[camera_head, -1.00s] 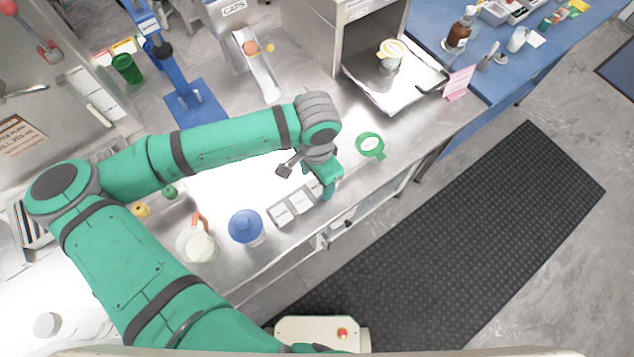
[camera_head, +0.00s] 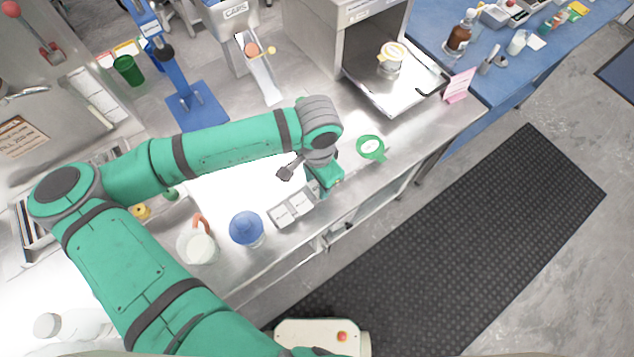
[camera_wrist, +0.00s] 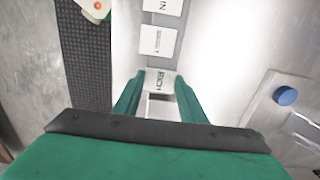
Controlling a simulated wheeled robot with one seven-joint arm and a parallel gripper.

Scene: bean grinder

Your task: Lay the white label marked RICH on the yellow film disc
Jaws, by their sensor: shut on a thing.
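The white label marked RICH (camera_wrist: 161,81) shows between the green fingers of my gripper (camera_wrist: 158,90) in the wrist view. The gripper is shut on it, close to the end of a grey label holder (camera_wrist: 143,62). In the head view my gripper (camera_head: 328,188) is at the right end of that holder, and the RICH label is hidden there. A jar (camera_head: 390,66) with a yellow-rimmed round top (camera_head: 392,50) stands on the metal tray at upper right; this top looks like the yellow film disc.
Two other white labels (camera_head: 291,209) lie in the holder. A blue-topped cup (camera_head: 246,228) and a pitcher (camera_head: 198,246) stand left of it. A green ring with a handle (camera_head: 370,148) lies to the right. The metal tray (camera_head: 415,95) sits before a box-like machine.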

